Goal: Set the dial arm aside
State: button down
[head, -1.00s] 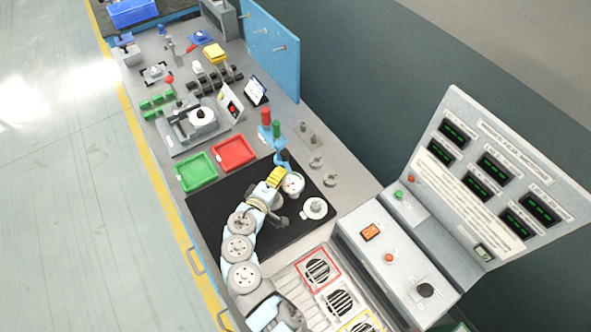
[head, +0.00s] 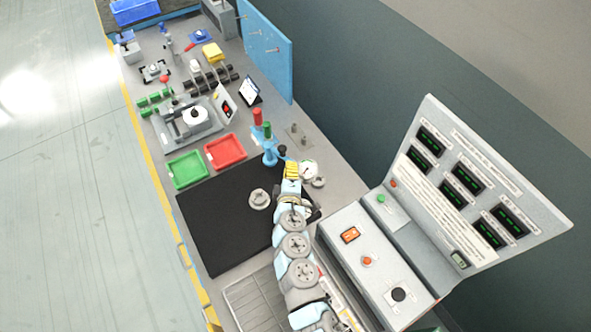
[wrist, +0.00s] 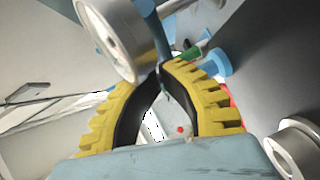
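The dial arm is on a light-blue stand (head: 268,154) behind the black mat. Its round pale dial (head: 308,168) is beside my gripper at the mat's back right edge. In the wrist view the dial (wrist: 118,38) is large at top left, and a bluish rod (wrist: 157,32) runs down to my fingertips. My gripper (head: 290,164), with yellow ribbed fingers, is at the dial arm. In the wrist view the fingertips of my gripper (wrist: 160,70) come together at the rod, seemingly on it. The exact contact is partly hidden.
A round metal part (head: 259,199) sits on the black mat (head: 215,225). Green (head: 187,169) and red (head: 225,151) trays lie beyond the mat. The control box (head: 365,262) and display panel (head: 470,190) stand to the right. The mat's left part is free.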

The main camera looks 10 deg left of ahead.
jog(key=shift+w+d, duration=0.85)
jog(key=shift+w, duration=0.2)
jog(key=shift+r, duration=0.15)
notch_tip(320, 180, up, 10)
dwell(0.6)
